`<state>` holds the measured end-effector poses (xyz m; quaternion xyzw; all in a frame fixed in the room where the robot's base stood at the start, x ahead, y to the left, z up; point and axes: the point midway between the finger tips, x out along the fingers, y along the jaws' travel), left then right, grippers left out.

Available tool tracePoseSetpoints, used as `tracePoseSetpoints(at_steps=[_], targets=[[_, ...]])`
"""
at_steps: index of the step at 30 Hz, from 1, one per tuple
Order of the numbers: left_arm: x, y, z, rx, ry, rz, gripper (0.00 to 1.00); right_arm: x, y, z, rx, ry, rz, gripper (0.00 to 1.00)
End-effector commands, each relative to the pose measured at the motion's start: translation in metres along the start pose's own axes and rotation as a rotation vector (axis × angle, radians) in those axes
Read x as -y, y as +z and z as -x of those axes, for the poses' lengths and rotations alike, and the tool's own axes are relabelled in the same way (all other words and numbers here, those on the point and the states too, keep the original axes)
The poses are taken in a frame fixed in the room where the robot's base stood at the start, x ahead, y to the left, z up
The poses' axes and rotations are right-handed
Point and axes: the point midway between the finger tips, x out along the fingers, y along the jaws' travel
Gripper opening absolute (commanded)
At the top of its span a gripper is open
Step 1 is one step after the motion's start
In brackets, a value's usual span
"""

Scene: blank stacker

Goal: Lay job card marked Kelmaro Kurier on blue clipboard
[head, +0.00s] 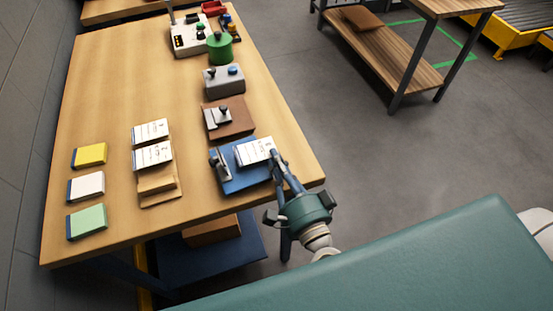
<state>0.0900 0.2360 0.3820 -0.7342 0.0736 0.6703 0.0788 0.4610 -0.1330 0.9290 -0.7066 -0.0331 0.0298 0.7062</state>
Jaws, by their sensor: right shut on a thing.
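The blue clipboard (241,184) lies near the table's right front edge, with a metal clip on its left side. My right gripper (275,157) is shut on a white job card (254,150) by its right end. The card is over the upper right part of the clipboard; I cannot tell if it touches the board. Its print is too small to read. Two more white cards, an upper one (151,132) and a lower one (153,155), lie on a wooden holder (160,187) to the left. My left gripper is not in view.
A brown clipboard (238,115) lies just behind the blue one. A grey button box (223,80) and a green container (219,48) stand farther back. Yellow (90,154), white (86,186) and green (87,221) pads line the left. The table's back left is bare.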

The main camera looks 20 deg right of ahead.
Motion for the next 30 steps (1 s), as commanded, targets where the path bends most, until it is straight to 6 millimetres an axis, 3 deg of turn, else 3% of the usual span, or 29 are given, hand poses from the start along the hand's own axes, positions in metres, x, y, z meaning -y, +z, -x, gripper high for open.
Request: tracePoseSetpoints(at_steps=[8, 9, 11, 12, 24, 29, 30], targets=[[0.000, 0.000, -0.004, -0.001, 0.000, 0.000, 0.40, -0.006, 0.000, 0.000, 0.000, 0.000, 0.000, 0.00], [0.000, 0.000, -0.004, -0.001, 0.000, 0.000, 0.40, -0.006, 0.000, 0.000, 0.000, 0.000, 0.000, 0.12], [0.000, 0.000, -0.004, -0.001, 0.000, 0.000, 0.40, -0.006, 0.000, 0.000, 0.000, 0.001, 0.000, 0.23], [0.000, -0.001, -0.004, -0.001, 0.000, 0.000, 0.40, -0.006, 0.000, 0.000, 0.001, 0.001, 0.000, 0.24], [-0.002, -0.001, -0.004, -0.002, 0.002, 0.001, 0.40, -0.009, 0.002, 0.001, 0.005, 0.008, 0.000, 0.24], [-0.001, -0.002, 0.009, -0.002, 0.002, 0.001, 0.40, 0.008, 0.002, 0.001, 0.004, 0.008, -0.002, 0.24], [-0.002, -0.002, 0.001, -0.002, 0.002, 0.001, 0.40, -0.001, 0.002, 0.009, 0.006, 0.011, 0.000, 0.24]])
